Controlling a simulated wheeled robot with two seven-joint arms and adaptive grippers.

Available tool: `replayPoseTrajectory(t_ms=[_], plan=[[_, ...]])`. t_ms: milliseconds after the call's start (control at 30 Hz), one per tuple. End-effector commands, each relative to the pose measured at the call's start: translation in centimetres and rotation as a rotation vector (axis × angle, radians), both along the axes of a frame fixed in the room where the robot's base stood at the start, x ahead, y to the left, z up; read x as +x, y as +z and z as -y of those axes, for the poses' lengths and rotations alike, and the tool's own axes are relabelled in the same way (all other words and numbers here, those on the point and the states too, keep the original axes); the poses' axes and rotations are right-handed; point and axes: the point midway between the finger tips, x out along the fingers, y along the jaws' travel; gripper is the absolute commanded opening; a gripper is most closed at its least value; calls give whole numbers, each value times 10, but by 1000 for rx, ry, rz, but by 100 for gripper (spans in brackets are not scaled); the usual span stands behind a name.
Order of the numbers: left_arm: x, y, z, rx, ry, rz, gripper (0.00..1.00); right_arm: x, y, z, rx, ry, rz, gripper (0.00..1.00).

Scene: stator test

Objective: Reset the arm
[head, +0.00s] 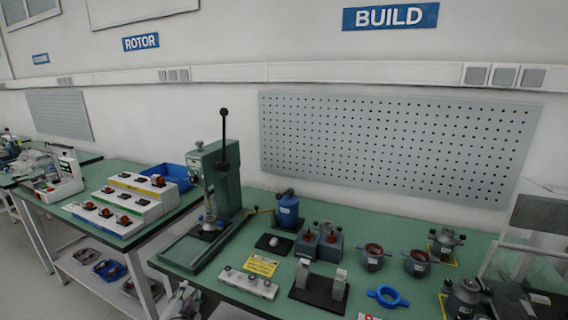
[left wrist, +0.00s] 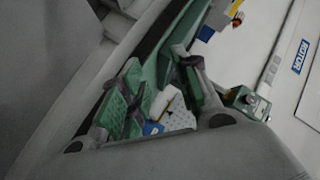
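My left gripper (head: 183,298) shows at the bottom edge of the head view, low in front of the green bench's left end, partly cut off. In the left wrist view its two fingers (left wrist: 156,62) stand apart with nothing held between them. My right gripper is in neither view. The green press (head: 215,175) with its upright black lever stands on the bench (head: 222,298), above and to the right of my left gripper in the head view.
A second bench with white stepped trays (head: 134,194) stands left. A grey pegboard (head: 395,145) hangs behind.

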Motion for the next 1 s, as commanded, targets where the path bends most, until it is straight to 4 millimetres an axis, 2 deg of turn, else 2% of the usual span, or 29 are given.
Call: replayPoseTrajectory(t_ms=[33, 200, 433, 600, 1000], plan=[[-14, -12, 0, -50, 23, -49, 31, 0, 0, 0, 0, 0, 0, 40], [-60, -48, 5, -204, 96, -222, 31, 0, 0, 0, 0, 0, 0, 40], [-128, -84, 20, -387, 171, -459, 31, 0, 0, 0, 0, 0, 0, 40], [-164, -96, 32, -469, 197, -579, 31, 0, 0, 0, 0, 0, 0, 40], [-218, -105, 49, -577, 227, -754, 31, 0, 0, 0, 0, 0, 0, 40]])
